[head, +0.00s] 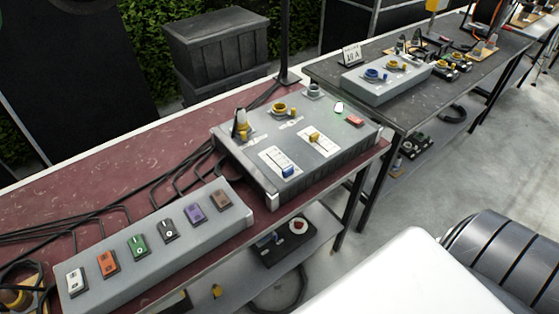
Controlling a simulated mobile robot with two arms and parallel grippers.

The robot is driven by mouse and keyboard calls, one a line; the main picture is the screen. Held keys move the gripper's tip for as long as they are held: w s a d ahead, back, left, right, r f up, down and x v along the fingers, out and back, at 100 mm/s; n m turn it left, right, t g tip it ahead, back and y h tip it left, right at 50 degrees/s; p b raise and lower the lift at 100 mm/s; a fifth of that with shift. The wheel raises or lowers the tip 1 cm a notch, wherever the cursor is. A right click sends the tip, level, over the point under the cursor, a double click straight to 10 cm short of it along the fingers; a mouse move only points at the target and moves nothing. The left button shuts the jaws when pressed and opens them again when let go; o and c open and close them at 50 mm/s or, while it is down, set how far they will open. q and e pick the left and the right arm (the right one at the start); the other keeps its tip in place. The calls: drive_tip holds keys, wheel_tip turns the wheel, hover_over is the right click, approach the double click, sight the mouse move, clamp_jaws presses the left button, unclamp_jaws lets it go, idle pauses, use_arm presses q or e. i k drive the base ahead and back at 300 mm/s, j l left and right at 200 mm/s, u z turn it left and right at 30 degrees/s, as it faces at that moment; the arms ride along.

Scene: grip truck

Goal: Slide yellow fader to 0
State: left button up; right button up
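The yellow fader (314,138) is a small yellow knob on a white scale plate, on top of a grey control box (255,178) on the dark red table. It sits toward the upper end of its plate. The scale numbers are too small to read. A blue fader (289,171) sits on a second white plate to its left, at that plate's lower right end. Neither of my grippers is in view.
A grey switch box (240,216) with several coloured rocker switches lies at the red table's (60,193) front left. Black cables run behind it. A dark table (415,110) with another grey box (385,92) stands at the upper right. Grey floor (400,200) is open at the right.

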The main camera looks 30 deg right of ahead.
sight(313, 137)
drive_tip(key=z, duration=1.3)
